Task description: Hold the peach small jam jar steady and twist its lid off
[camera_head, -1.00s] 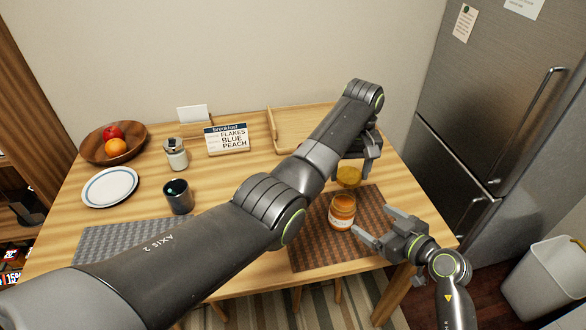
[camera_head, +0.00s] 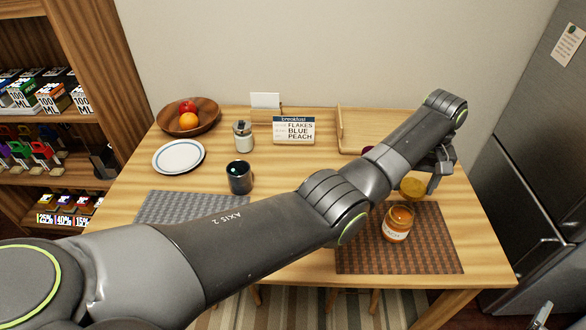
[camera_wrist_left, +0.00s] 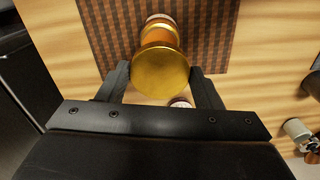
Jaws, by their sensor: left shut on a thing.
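The peach jam jar (camera_head: 397,226) stands upright on the brown woven mat (camera_head: 440,260), its orange open top facing up and a pale label on its front. Its gold lid (camera_head: 412,187) is apart from the jar, behind it in the head view. My left gripper (camera_head: 428,183) is shut on the lid. In the left wrist view the lid (camera_wrist_left: 160,72) sits between the two fingers and overlaps the jar (camera_wrist_left: 158,36). Only a small grey tip of my right gripper (camera_head: 541,314) shows at the bottom right edge, away from the jar; its jaws are cut off.
A breakfast card (camera_head: 294,130), a shaker jar (camera_head: 243,137), a dark mug (camera_head: 239,177), a plate (camera_head: 180,157) and a fruit bowl (camera_head: 202,119) stand to the left and back. A wooden tray (camera_head: 343,132) is partly behind my left arm. The grey mat (camera_head: 190,207) is mostly clear.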

